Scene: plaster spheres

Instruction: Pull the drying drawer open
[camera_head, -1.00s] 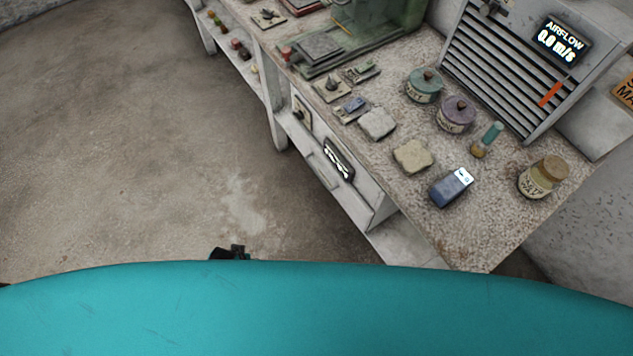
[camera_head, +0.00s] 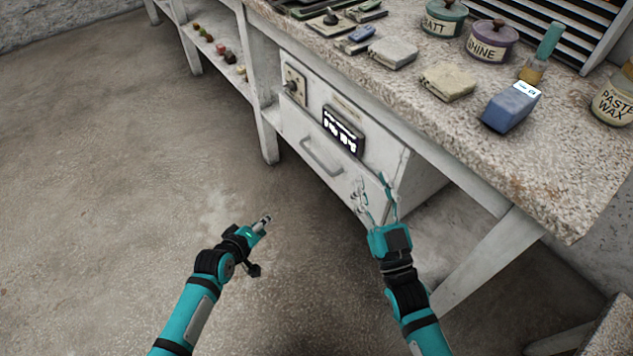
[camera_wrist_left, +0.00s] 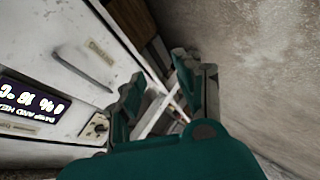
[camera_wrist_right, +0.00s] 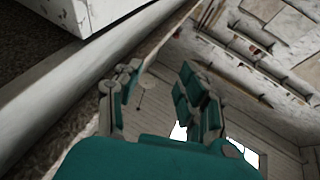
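The drying drawer (camera_head: 308,170) is a white front under the stone bench top and looks shut. Its grey bar handle (camera_head: 322,158) faces the open floor; the handle also shows in the left wrist view (camera_wrist_left: 80,68). A lit display (camera_head: 343,131) sits above the handle. My left gripper (camera_head: 266,219) is in front of the drawer, apart from the handle; its fingers stand apart and empty in the left wrist view (camera_wrist_left: 158,75). My right gripper (camera_head: 374,184) is open and empty, near the drawer's right edge in the picture, also apart from the handle.
A knob panel (camera_head: 294,85) is left of the display. The bench top (camera_head: 560,180) holds jars, sponge-like blocks and a blue box (camera_head: 512,106). A white bench leg (camera_head: 488,262) stands right of my right gripper. The floor (camera_head: 130,170) left of the drawer is clear.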

